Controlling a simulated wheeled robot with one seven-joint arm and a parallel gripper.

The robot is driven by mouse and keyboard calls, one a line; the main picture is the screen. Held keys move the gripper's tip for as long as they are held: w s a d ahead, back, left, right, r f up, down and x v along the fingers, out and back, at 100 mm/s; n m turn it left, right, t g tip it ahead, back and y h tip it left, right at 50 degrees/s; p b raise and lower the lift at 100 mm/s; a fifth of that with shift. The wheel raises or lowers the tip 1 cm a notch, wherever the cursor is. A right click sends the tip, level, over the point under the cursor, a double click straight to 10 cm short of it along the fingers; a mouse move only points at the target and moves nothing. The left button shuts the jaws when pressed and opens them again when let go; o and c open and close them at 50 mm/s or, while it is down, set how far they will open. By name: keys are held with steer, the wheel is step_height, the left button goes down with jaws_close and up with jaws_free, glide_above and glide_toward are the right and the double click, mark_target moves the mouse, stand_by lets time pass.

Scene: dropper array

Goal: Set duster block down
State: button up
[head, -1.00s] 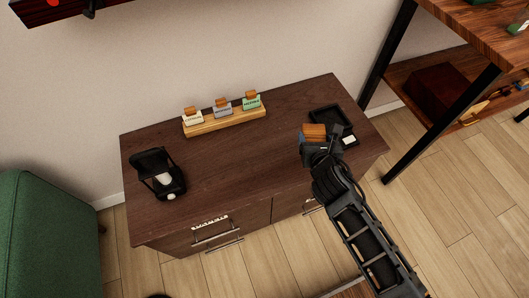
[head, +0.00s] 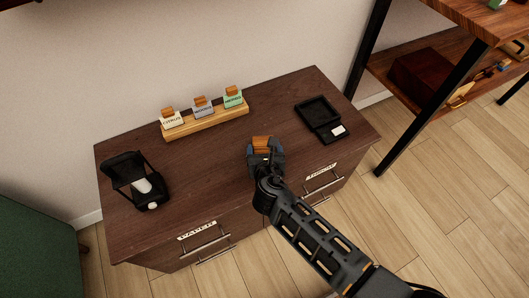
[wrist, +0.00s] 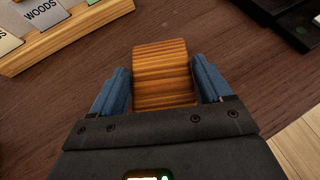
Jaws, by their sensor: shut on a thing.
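The duster block is a ribbed orange-brown wooden block (wrist: 163,75), held between the blue fingers of my gripper (wrist: 163,88). In the head view the block (head: 261,143) shows at the tip of my gripper (head: 263,153), over the middle-front part of the dark wooden cabinet top (head: 215,170). My gripper is shut on the block. I cannot tell whether the block's underside touches the cabinet top, as the gripper hides it.
A wooden rack (head: 206,123) with several labelled cards stands at the back. A black tray-like device (head: 320,119) lies at the right, an open black case (head: 137,182) at the left. The cabinet top between them is clear. A shelf unit (head: 420,78) stands at right.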

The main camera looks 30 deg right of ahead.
steer(key=shift+f, duration=0.25)
steer(key=o, duration=1)
